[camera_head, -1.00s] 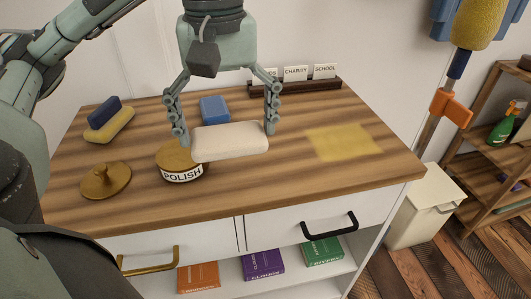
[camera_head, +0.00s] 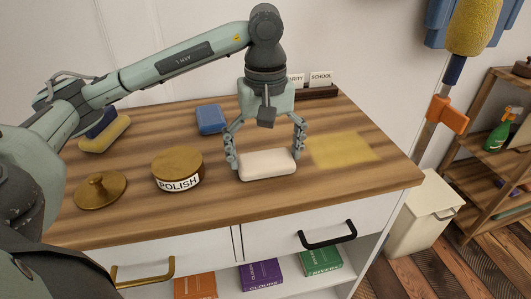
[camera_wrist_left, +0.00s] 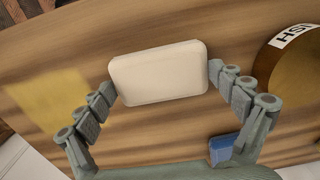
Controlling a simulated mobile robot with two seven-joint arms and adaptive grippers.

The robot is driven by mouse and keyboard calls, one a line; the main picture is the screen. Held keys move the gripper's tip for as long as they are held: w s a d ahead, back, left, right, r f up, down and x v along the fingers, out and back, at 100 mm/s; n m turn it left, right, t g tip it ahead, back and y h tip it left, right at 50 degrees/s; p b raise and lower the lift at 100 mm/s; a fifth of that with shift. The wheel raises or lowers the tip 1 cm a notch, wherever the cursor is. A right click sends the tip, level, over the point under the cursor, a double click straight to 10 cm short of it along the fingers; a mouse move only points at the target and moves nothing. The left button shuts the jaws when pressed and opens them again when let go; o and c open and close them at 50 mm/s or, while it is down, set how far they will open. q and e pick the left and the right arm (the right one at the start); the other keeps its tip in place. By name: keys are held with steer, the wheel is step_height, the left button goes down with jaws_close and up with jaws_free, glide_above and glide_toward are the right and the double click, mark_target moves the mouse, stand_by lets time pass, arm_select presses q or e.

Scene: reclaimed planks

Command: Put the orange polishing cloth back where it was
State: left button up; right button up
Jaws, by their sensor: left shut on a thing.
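I see no orange polishing cloth. My left gripper (camera_head: 266,158) is shut on a cream block (camera_head: 267,165), with one finger at each short end; it also shows in the left wrist view (camera_wrist_left: 160,72). The block is low over the wooden counter top or resting on it; I cannot tell which. A flat yellowish patch (camera_head: 342,150) lies on the counter just right of the block. A round tin marked POLISH (camera_head: 177,170) with a gold top stands to the left. My right gripper is not in view.
A gold knobbed lid (camera_head: 101,190) lies left of the tin. A blue block (camera_head: 210,119) is behind. A yellow and blue sponge (camera_head: 106,135) is at the back left. A card holder (camera_head: 318,92) stands at the back. The counter's right front is clear.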

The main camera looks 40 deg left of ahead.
arm_select(q)
steer(key=shift+f, duration=0.1)
steer(key=o, duration=0.8)
steer(key=shift+c, duration=0.2)
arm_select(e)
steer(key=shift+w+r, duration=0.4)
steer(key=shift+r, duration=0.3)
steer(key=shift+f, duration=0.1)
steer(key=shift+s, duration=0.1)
